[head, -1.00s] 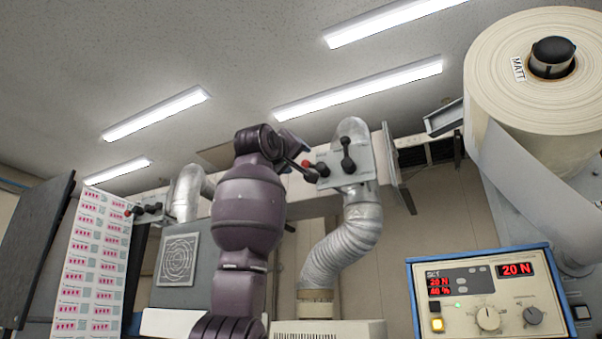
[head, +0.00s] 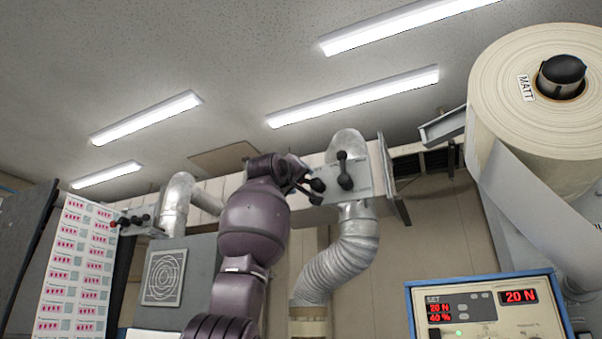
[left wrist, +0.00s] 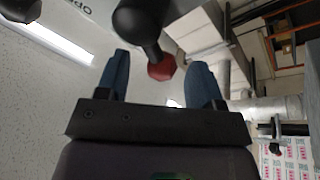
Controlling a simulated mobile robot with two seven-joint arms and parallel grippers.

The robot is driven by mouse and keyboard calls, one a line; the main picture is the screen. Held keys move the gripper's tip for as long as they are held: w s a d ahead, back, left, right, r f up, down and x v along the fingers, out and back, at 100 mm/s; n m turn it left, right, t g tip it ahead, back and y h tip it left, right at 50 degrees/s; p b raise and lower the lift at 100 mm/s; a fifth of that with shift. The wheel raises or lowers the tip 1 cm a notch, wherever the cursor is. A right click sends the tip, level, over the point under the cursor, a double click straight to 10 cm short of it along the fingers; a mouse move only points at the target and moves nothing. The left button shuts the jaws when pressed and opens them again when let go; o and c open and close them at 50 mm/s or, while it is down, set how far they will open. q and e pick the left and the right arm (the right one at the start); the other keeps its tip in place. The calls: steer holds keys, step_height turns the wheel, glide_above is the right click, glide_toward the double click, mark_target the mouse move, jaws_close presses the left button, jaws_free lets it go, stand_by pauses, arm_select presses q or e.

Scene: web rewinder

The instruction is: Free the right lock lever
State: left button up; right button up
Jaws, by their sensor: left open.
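On a grey plate (head: 362,181) near the middle of the head view, an upright black lever (head: 344,170) stands at the right side. My left gripper (head: 294,176) is at the plate's left side, close to this knob. In the left wrist view, my open gripper (left wrist: 160,61) has a red knob (left wrist: 162,68) between its two blue fingers, with gaps on both sides. My right gripper is not in view.
A silver duct (head: 345,255) runs below the plate. A second bracket with levers (head: 135,222) is at the left, beside the printed web (head: 75,265). A large paper roll (head: 520,95) and a control panel (head: 490,305) stand at the right.

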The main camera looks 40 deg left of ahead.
arm_select(q)
steer(key=shift+p+x, duration=0.4)
steer(key=shift+x, duration=0.6)
steer(key=shift+f, duration=0.1)
steer(key=c, duration=0.9)
